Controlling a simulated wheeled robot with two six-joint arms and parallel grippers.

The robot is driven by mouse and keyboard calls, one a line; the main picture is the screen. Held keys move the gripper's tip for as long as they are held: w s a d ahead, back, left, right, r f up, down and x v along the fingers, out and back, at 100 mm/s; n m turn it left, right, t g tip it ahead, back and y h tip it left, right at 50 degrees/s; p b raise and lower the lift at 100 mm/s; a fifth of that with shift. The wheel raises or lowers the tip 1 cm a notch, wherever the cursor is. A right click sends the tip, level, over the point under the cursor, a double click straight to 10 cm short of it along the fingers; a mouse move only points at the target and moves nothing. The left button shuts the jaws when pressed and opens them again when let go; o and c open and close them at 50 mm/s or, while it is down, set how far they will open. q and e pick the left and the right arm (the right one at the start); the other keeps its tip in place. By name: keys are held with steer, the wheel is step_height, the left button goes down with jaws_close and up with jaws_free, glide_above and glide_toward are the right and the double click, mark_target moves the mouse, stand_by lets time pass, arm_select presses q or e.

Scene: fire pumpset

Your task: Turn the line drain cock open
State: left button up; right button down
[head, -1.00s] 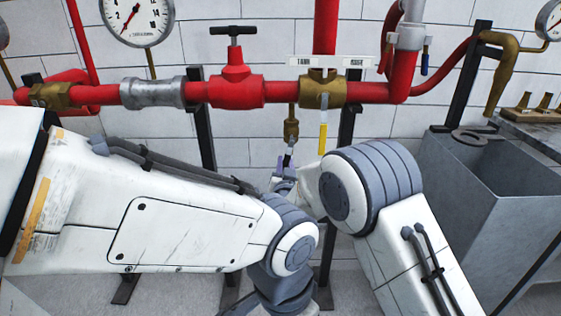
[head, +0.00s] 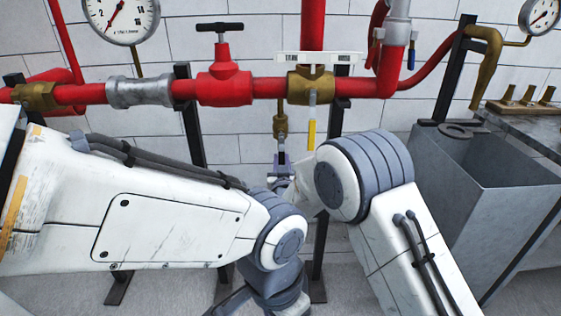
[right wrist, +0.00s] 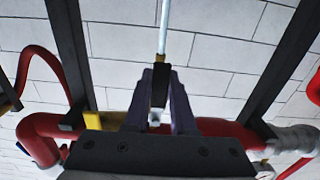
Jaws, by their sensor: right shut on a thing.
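The brass drain cock (head: 280,122) hangs under the red pipe, below and left of the brass valve with a yellow-sleeved lever (head: 312,133). A dark handle (head: 281,157) hangs almost straight down below the cock. My right gripper (head: 281,168) is at the lower end of this handle, with its purple-grey fingers shut on it. In the right wrist view the fingers (right wrist: 160,112) close around the dark handle end (right wrist: 160,88), with a pale rod (right wrist: 164,28) beyond it. My left gripper is not in view.
A red valve with a black T-handle (head: 219,27) and a pressure gauge (head: 122,15) are at left. A grey open tank (head: 480,190) stands at right by a bench. Dark support posts (head: 190,115) flank the cock.

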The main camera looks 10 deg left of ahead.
steer(key=c, duration=0.7)
jaws_free()
steer(key=shift+c, duration=0.2)
steer(key=v, duration=1)
steer(key=shift+s, duration=0.25)
